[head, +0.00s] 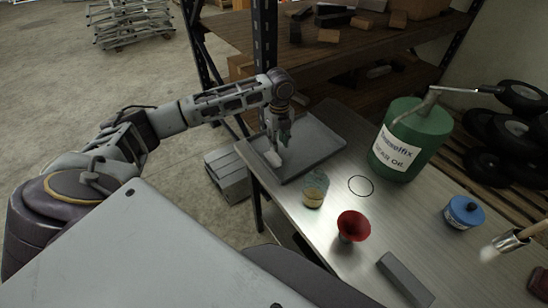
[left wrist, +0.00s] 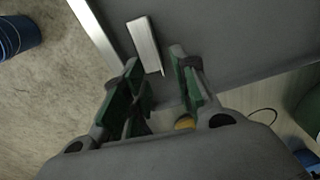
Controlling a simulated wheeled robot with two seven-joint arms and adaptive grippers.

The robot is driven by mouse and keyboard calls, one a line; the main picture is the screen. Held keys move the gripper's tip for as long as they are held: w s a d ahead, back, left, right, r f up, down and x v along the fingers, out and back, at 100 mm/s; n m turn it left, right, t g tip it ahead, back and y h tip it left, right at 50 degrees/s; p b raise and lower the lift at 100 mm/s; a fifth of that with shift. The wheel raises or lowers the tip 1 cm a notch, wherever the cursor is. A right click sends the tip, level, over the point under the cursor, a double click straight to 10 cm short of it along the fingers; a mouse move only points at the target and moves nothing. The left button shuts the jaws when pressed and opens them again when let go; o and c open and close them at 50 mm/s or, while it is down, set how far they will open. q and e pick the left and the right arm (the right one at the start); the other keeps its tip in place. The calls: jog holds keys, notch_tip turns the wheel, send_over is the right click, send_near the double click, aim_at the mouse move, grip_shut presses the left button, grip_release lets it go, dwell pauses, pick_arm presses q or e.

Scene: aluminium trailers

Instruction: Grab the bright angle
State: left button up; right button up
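The bright angle (left wrist: 144,42) is a short, pale metal strip lying on a dark grey tray (left wrist: 235,40) near its edge. In the head view the angle (head: 273,159) shows as a small whitish piece on the tray (head: 318,140), partly beside my gripper. My left gripper (head: 282,143) is above the tray, close to the angle. In the left wrist view its green-padded fingers (left wrist: 156,62) are apart, with the near end of the angle showing between them. Nothing is held, and I cannot tell the exact height gap. My right gripper is not in view.
On the metal table (head: 385,222) stand a small yellowish jar (head: 314,192), a red funnel (head: 352,227), a blue container (head: 463,213) and a large green oil can (head: 412,140). A grey bar (head: 404,279) lies at the front. A shelf (head: 330,60) stands behind the table.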

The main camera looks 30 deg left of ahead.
aim_at(275, 161)
pick_arm(q)
jog(key=shift+f, duration=1.15)
jog(key=shift+f, duration=0.1)
jog(key=shift+s+f+p, duration=0.15)
jog(key=shift+f+p, duration=0.35)
jog(key=shift+f, duration=2)
jog(key=shift+c, duration=0.2)
grip_shut()
